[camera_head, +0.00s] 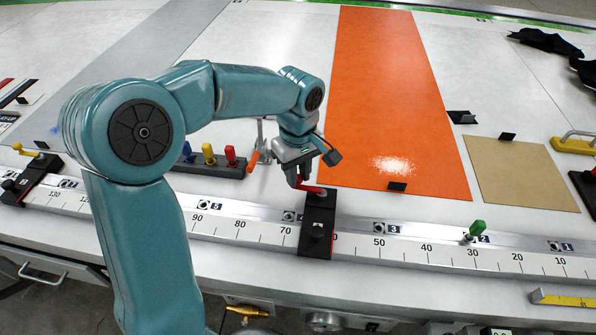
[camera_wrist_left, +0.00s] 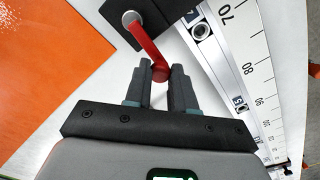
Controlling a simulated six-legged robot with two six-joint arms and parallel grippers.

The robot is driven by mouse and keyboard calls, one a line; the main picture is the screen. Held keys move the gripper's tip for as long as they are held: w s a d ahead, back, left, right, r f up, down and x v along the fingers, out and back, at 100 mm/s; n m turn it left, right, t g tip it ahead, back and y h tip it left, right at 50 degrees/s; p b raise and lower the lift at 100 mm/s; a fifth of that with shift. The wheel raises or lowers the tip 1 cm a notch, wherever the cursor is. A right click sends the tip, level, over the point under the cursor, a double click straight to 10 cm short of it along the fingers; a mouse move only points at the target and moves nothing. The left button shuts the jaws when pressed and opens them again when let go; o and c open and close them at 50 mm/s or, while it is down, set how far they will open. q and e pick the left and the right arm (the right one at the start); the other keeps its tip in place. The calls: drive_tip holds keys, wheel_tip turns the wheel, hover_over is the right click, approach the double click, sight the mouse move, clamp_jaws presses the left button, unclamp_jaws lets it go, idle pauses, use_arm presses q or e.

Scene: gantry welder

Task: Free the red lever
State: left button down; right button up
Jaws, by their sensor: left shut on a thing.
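The red lever (camera_head: 312,189) sits on top of a black clamp block (camera_head: 317,226) that straddles the scale rail, near the front of the table. In the left wrist view the red lever (camera_wrist_left: 147,43) runs from a round pivot on the black block (camera_wrist_left: 122,16) to a rounded red end. My left gripper (camera_head: 297,180) is shut on that end; in the wrist view the fingers (camera_wrist_left: 168,76) stand on either side of it. The contact is partly hidden in the head view. My right gripper is not in view.
The scale rail (camera_head: 420,249) runs along the table's front edge, with a green peg (camera_head: 476,229) on it. A rack with blue, yellow and red handles (camera_head: 208,160) stands left of my gripper. An orange sheet (camera_head: 390,90) lies behind the block. Another black block with a yellow lever (camera_head: 28,180) is far left.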

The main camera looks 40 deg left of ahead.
use_arm(q)
drive_tip(key=c, duration=0.9)
unclamp_jaws()
drive_tip(key=shift+c, duration=0.2)
drive_tip(key=shift+r, duration=0.1)
wheel_tip(320, 180, up, 16)
drive_tip(key=p, duration=0.1)
drive_tip(key=shift+s, duration=0.1)
